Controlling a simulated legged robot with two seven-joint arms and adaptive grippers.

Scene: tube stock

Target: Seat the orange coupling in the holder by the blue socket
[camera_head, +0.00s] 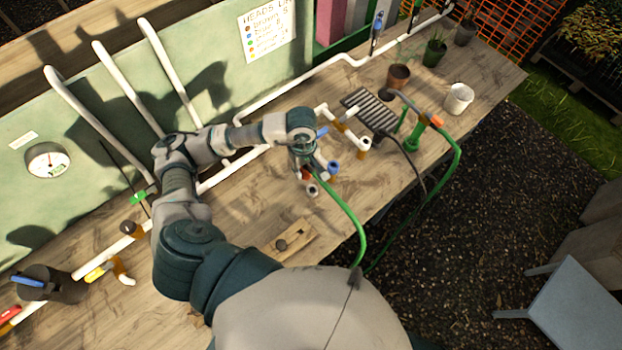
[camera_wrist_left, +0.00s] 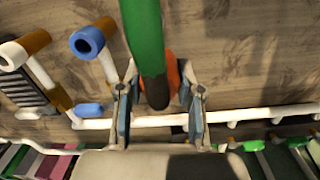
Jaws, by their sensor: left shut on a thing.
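My left gripper (camera_head: 303,168) is shut on the orange coupling (camera_head: 306,174) above the workbench. The coupling also shows in the left wrist view (camera_wrist_left: 173,72) between the two fingers (camera_wrist_left: 160,108), partly hidden by the green hose (camera_wrist_left: 143,35) and its dark end. In the head view the hose (camera_head: 347,214) runs from the gripper down to the right. The blue socket (camera_head: 334,167) stands just right of the gripper. In the wrist view the blue socket (camera_wrist_left: 88,42) is left of the coupling, apart from it. I cannot make out the holder clearly. My right gripper is not in view.
A green pump-like fitting (camera_head: 411,141), a dark grate (camera_head: 370,110) and a second orange piece (camera_head: 436,122) lie to the right. White pipes (camera_head: 235,173) run along the bench back. A wooden block (camera_head: 290,243) lies in front.

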